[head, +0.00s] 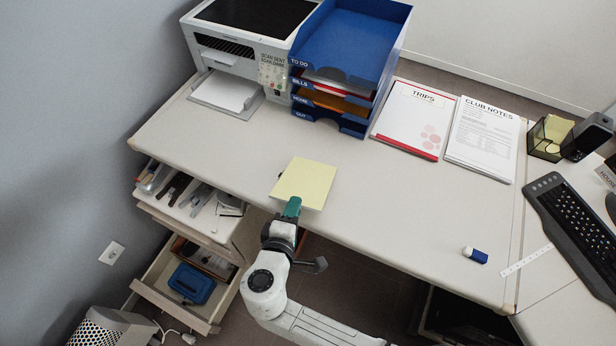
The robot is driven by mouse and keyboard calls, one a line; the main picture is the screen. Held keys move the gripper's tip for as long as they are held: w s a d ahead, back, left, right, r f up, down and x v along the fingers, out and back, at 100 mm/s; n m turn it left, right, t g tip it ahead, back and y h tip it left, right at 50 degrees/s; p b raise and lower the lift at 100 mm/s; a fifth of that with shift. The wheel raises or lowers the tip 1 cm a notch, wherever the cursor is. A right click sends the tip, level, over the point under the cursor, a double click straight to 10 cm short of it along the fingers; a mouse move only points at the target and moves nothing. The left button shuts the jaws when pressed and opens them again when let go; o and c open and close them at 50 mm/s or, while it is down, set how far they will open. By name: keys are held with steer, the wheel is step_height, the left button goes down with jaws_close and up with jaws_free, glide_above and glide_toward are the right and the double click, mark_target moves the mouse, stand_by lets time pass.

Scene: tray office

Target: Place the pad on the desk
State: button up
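The pad (305,181) is a square, pale yellow block of paper, seen over the front part of the desk (400,215). My gripper (292,207), with green fingertips, reaches up from the desk's front edge and is shut on the pad's near edge. The lower finger is hidden by the pad and the upper finger. Whether the pad touches the desk top or hangs a little above it, I cannot tell.
A printer (235,45), a blue letter tray (345,50), two paper stacks, TRIPS (415,115) and CLUB NOTES (485,135), line the back. A blue-white eraser (475,254) and keyboard (575,215) are right. Open drawers (190,205) jut out left. The desk's middle is clear.

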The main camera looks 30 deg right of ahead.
steer(key=shift+v, duration=1.15)
steer(key=shift+p, duration=0.3)
step_height(320, 180, up, 7)
steer(key=s+a+p, duration=0.2)
steer(key=p, duration=0.3)
steer(key=shift+p, duration=0.4)
